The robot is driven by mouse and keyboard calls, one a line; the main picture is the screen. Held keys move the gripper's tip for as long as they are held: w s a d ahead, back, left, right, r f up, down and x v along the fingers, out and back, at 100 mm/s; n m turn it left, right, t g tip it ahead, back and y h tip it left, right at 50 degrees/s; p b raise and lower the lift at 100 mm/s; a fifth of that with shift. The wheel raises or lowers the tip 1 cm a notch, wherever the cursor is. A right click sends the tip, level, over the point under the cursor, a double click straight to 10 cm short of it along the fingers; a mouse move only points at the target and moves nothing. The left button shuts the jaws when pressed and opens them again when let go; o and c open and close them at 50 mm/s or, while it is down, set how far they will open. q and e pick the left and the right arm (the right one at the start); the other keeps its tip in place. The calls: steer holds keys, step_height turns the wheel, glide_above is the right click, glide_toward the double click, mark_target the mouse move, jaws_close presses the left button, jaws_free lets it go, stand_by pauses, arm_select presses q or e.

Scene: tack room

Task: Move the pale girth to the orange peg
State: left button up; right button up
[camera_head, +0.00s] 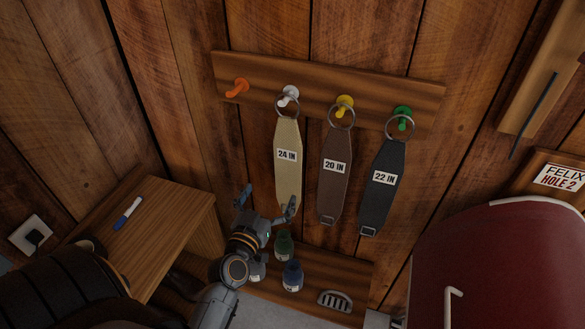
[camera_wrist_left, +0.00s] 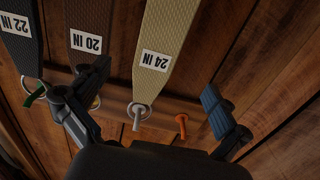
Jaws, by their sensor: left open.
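The pale girth (camera_head: 288,180), labelled 24 IN, hangs by its ring from the white peg (camera_head: 290,93). The orange peg (camera_head: 237,88), at the left end of the wooden rack, is bare. My left gripper (camera_head: 269,200) is open and empty, in front of the girth's lower end in the head view. The left wrist view is upside down: the pale girth (camera_wrist_left: 162,45) shows between the spread fingers (camera_wrist_left: 155,85), with its ring on the white peg (camera_wrist_left: 138,118) and the orange peg (camera_wrist_left: 182,126) beside it. Contact cannot be told. My right gripper is out of view.
A brown girth (camera_head: 334,190) hangs on the yellow peg (camera_head: 344,104) and a black girth (camera_head: 379,195) on the green peg (camera_head: 403,118). Bottles (camera_head: 292,276) stand on a low shelf below. A wooden table (camera_head: 150,225) is at left, a red rounded object (camera_head: 500,265) at right.

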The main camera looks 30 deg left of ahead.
mark_target(287, 159)
arm_select(q)
steer(key=x, duration=0.4)
steer(key=r+p+x, duration=0.1)
steer(key=x, duration=0.7)
steer(key=shift+r+p, duration=0.2)
steer(key=shift+p, duration=0.1)
steer(key=shift+w+a, duration=0.2)
steer(key=shift+w, duration=0.6)
steer(key=c, duration=1.4)
steer(key=shift+r, duration=0.25)
steer(key=shift+c, duration=0.5)
steer(key=shift+r+p, duration=0.6)
steer(key=shift+p, duration=0.25)
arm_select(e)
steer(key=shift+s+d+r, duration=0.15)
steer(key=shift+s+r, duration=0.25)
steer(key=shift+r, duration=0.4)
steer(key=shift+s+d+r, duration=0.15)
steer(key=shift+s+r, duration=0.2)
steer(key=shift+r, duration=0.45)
